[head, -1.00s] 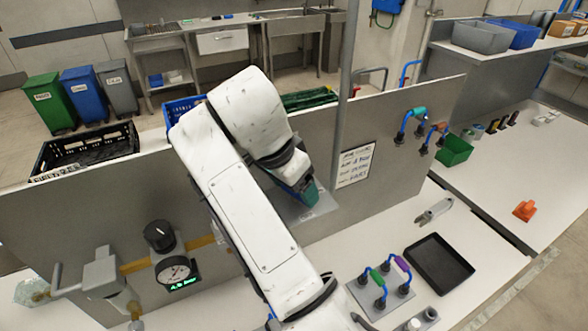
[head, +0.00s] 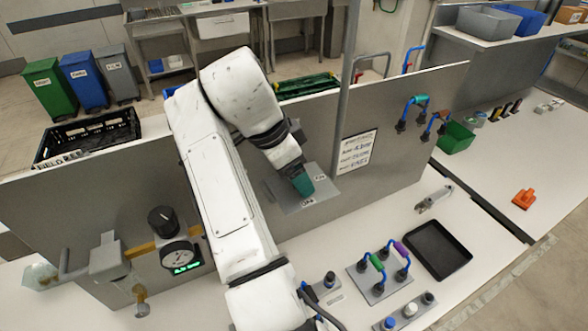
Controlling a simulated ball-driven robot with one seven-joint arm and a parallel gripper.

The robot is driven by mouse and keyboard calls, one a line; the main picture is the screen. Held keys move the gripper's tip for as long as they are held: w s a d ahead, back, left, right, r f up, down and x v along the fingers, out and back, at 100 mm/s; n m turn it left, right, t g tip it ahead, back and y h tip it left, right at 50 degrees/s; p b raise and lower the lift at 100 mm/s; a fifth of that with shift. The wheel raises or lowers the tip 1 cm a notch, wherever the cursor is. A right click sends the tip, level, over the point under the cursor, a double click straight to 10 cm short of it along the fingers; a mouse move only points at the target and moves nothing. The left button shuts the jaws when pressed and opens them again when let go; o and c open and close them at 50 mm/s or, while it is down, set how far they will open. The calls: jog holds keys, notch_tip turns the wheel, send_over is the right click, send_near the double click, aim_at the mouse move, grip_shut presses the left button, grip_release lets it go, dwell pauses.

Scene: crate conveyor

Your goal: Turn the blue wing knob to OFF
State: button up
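A grey plate (head: 284,194) with two small white labels is on the near side of the upright panel. A teal-blue piece (head: 304,185), apparently the wing knob, stands out at the middle of this plate. My gripper (head: 296,168) is right at it, coming from the upper left. The gripper's dark end overlaps the knob's upper part. Whether the fingers touch or straddle it is hidden, and their opening does not show. The labels read roughly OFF at the lower edge and ON at the right, but they are too small to be sure.
A grey post (head: 345,90) and a written sign (head: 357,151) stand just right of the plate. A black dial (head: 162,221) and gauge (head: 178,255) are at left. Below right are a handle plate (head: 378,285), a black tray (head: 438,250) and a grey tool (head: 434,199) on the bench.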

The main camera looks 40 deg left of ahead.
jog(key=o, duration=1.1)
jog(key=shift+c, duration=0.2)
jog(key=shift+d, duration=0.1)
